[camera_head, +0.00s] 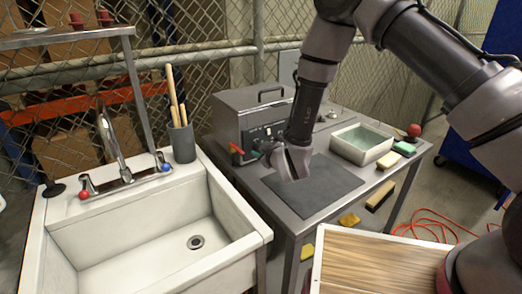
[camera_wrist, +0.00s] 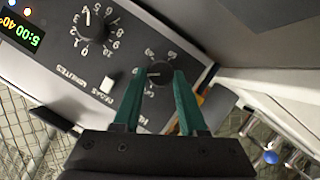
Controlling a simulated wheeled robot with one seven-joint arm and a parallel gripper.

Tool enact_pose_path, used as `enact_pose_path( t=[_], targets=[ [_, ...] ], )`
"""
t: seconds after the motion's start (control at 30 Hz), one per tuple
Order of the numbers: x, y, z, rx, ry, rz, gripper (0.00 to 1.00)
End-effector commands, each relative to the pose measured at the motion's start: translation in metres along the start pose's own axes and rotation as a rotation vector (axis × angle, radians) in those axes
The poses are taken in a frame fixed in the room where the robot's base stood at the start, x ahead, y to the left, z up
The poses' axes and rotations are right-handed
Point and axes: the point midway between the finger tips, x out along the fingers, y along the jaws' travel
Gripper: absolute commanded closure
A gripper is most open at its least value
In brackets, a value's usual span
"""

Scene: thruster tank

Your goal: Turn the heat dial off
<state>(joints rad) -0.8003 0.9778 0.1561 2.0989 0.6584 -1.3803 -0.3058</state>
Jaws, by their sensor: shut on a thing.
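The heat dial (camera_wrist: 158,70) is a small dark knob with a ring of marks on the machine's grey control panel, with a partly covered label beginning "HE". In the wrist view my gripper (camera_wrist: 158,76) has its two green fingers on either side of this knob, shut on it. A pale pointer line shows on the knob, but the mark it points at is too small to read. In the head view my gripper (camera_head: 262,150) is at the front of the grey metal machine (camera_head: 238,108), and the heat dial is hidden there.
A larger minutes dial (camera_wrist: 92,28), a degas switch (camera_wrist: 107,84) and a lit display (camera_wrist: 20,30) share the panel. A dark mat (camera_head: 325,190) lies before the machine. A tray (camera_head: 362,143) stands right; a white sink (camera_head: 150,250) is left.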

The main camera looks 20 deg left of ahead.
Motion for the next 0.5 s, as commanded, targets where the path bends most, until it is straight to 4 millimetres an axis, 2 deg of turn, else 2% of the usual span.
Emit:
enact_pose_path(
  t=[0.5],
  targets=[
    [0.0006, -0.0077, 0.0000, -0.453, -0.006, 0.194, 1.00]
  ],
)
